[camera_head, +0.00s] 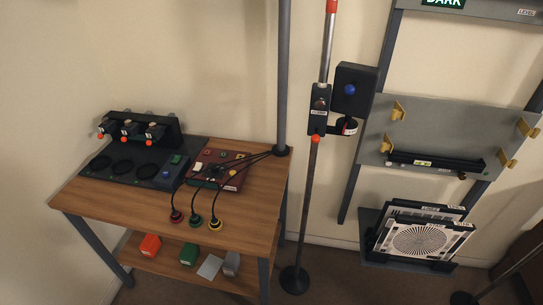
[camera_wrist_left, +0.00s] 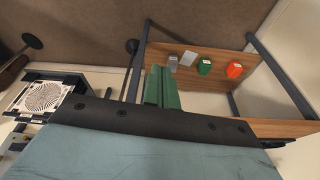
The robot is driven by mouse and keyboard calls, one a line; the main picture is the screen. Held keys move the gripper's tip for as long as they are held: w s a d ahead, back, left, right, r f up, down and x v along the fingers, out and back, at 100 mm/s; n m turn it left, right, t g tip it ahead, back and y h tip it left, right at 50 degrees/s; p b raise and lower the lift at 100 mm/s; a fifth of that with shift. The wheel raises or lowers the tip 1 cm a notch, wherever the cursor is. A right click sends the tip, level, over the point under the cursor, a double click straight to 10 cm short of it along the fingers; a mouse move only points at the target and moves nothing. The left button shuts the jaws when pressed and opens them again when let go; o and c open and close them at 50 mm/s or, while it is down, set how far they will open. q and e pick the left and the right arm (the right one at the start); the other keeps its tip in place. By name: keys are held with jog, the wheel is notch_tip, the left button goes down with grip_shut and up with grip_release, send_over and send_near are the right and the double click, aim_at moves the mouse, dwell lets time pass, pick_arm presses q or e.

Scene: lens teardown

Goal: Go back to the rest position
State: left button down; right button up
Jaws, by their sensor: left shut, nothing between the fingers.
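My left gripper (camera_wrist_left: 162,72) shows in the left wrist view as two green fingers closed side by side, with nothing between them. It is held in the air, and the view past it looks down on the wooden table (camera_wrist_left: 200,58) and the floor, turned around. Neither arm shows in the head view, and my right gripper is in no view. In the head view the wooden table (camera_head: 245,213) stands at the left, with a dark mat (camera_head: 118,176), a red box (camera_head: 240,180) and several cabled plugs in front.
A thin pole stand (camera_head: 308,190) on a round base rises right of the table. A metal rack (camera_head: 440,115) stands further right, with white-framed panels (camera_head: 418,240) on its low shelf. An orange block (camera_head: 150,245) and a green block (camera_head: 189,254) lie on the table's lower shelf.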

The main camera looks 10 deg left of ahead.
pick_arm(q)
notch_tip(320, 180, down, 14)
jog(key=s+b, duration=0.2)
jog(key=s+a+f+g+b, duration=0.2)
jog(key=s+a+f+b, duration=0.1)
jog(key=s+f, duration=1.3)
notch_tip(320, 180, down, 5)
jog(key=shift+s+r, duration=0.15)
jog(key=shift+s, duration=0.25)
